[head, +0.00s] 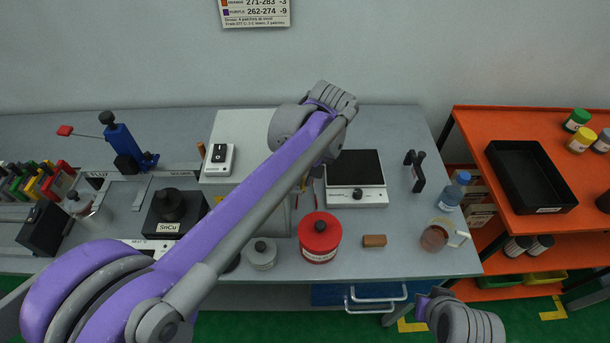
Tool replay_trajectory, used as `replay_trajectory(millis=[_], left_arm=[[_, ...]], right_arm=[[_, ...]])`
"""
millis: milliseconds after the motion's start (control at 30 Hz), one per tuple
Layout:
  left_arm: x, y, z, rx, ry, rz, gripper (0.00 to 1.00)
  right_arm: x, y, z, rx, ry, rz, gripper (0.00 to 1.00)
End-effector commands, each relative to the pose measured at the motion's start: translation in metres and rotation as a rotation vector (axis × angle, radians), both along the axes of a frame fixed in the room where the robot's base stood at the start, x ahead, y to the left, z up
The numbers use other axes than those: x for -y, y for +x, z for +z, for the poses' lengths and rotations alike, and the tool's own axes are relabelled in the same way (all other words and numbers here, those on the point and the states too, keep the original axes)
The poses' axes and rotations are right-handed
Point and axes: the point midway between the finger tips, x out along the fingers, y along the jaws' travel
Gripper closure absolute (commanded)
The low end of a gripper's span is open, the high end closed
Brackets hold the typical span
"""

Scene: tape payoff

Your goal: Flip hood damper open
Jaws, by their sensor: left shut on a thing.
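My purple left arm reaches from the lower left across the bench to a pale box (235,128), which may be the hood. The wrist bends down at the box's right side. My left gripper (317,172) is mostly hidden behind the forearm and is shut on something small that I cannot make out. A bit of red shows beside it. I cannot pick out the hood damper or tell its position, as the arm covers that part of the box. Only a grey and purple part of my right arm shows at the lower right; its gripper is out of view.
A scale (356,194), red canister (319,238), brown block (374,241), black handle (415,171), bottle (454,190) and beaker (435,235) stand right of the arm. A blue lever press (124,142) and solder pot (172,207) stand left. An orange cart (480,130) is at right.

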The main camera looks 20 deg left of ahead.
Motion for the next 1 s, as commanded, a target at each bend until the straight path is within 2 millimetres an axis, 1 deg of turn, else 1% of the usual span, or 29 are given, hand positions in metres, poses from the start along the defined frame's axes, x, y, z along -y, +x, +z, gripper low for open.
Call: replay_trajectory(millis=[267,600,833,1000], left_arm=[[0.002,-0.006,0.004,0.170,0.048,-0.005,1.00],[0.006,-0.017,0.007,0.477,0.135,-0.006,1.00],[0.008,-0.025,0.006,0.687,0.194,-0.007,1.00],[0.010,-0.030,0.004,0.841,0.237,-0.006,1.00]], right_arm=[[0.000,0.001,0.005,0.003,0.000,0.000,1.00],[0.000,0.003,0.009,0.005,0.000,0.000,1.00],[0.000,0.002,0.006,0.004,0.000,0.000,1.00],[0.000,0.000,0.000,0.000,0.000,0.000,1.00]])
